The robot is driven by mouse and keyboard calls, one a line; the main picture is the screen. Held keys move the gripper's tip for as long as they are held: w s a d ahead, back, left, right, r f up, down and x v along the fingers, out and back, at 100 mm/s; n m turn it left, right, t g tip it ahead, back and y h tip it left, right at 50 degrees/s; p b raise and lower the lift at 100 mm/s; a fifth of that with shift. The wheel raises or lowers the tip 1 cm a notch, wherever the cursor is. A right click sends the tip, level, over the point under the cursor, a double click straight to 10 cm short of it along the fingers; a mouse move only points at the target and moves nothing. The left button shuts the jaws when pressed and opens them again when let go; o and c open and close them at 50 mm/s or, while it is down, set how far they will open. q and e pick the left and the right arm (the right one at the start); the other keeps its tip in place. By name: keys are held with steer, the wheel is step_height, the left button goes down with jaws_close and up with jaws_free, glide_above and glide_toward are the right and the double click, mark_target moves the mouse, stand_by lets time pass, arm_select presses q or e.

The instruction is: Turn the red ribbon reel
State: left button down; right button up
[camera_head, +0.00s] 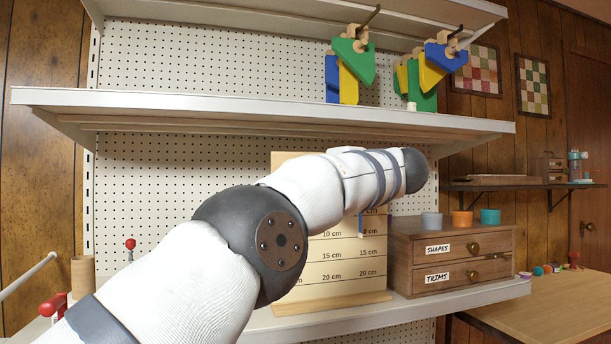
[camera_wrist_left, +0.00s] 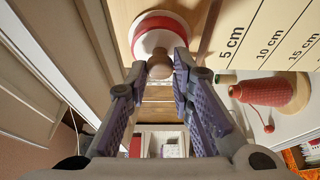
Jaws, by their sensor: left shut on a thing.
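The red ribbon reel (camera_wrist_left: 160,24) is at the top of the left wrist view, a red band with a pale rim and a wooden knob (camera_wrist_left: 160,66) facing me. My left gripper (camera_wrist_left: 161,72) is shut on that knob, one purple-grey finger on each side. The measuring board (camera_head: 330,265), marked in cm, stands on the shelf and also shows in the left wrist view (camera_wrist_left: 265,35). In the head view my left arm crosses in front of the board and hides the red reel and my left gripper. My right gripper is in neither view.
A wooden drawer box (camera_head: 402,250) labelled SHAPES and TRIMS stands right of the board, with small coloured cups on it. A shelf (camera_head: 250,103) spans above my arm.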

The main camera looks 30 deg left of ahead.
arm_select(q)
steer(key=c, duration=1.4)
jaws_free()
steer(key=shift+c, duration=0.2)
steer(key=v, duration=1.2)
